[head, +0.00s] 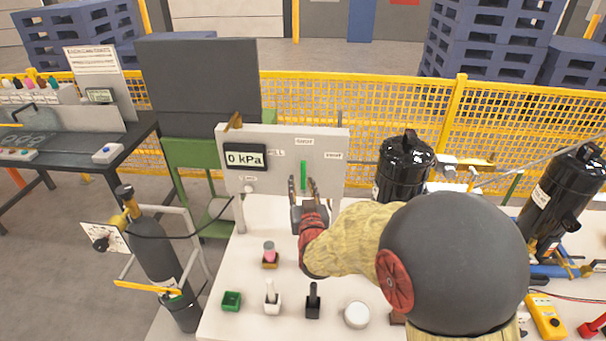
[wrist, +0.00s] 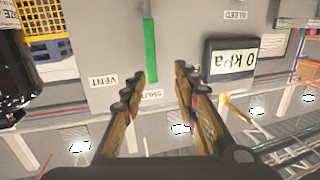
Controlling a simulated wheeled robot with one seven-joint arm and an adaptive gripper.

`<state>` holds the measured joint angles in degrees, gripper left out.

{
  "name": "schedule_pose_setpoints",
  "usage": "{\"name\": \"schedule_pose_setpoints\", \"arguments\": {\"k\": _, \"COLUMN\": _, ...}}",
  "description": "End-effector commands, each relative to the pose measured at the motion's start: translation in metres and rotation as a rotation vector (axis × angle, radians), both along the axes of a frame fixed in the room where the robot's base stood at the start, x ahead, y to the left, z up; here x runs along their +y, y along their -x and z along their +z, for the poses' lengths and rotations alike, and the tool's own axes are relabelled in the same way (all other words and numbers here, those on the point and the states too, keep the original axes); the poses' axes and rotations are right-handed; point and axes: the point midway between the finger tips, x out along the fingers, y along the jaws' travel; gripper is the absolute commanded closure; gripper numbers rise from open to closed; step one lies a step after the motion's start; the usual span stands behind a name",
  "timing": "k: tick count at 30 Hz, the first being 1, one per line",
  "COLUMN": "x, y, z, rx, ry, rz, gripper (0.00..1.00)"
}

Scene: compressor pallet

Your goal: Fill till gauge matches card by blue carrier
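The gauge (head: 245,157) on the grey panel (head: 318,187) reads 0 kPa; it also shows upside down in the wrist view (wrist: 233,62). A green lever (head: 303,174) stands upright on the panel below the SHUT label, with FILL and VENT labels to either side. My gripper (head: 309,186) is open in front of the lever. In the wrist view the two fingertips (wrist: 161,78) are spread, with the green lever (wrist: 150,50) just ahead between them, not gripped. A blue carrier (head: 552,271) lies at the far right; a white card (head: 598,266) beside it is cut off and unreadable.
Black tanks (head: 402,170) (head: 568,197) stand behind and right of my arm. Small green (head: 232,300), white (head: 272,299) and black (head: 313,301) items sit on the table's front left. A yellow meter (head: 546,316) is at the right. A gas cylinder (head: 155,255) stands left of the table.

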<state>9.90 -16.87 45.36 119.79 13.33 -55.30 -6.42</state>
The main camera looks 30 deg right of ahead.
Motion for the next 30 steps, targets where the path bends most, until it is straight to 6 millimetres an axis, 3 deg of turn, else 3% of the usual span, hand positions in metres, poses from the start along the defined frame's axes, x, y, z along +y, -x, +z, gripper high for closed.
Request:
{"name": "schedule_pose_setpoints", "arguments": {"k": 8, "x": -0.017, "y": -0.008, "z": -0.006, "rx": -0.057, "ry": 0.034, "rz": -0.036, "gripper": 0.7}}
{"name": "schedule_pose_setpoints", "arguments": {"k": 21, "x": -0.04, "y": -0.063, "z": -0.007, "rx": -0.056, "ry": 0.032, "rz": -0.034, "gripper": 0.7}}
{"name": "schedule_pose_setpoints", "arguments": {"k": 30, "x": -0.043, "y": -0.07, "z": -0.005, "rx": -0.056, "ry": 0.032, "rz": -0.034, "gripper": 0.7}}
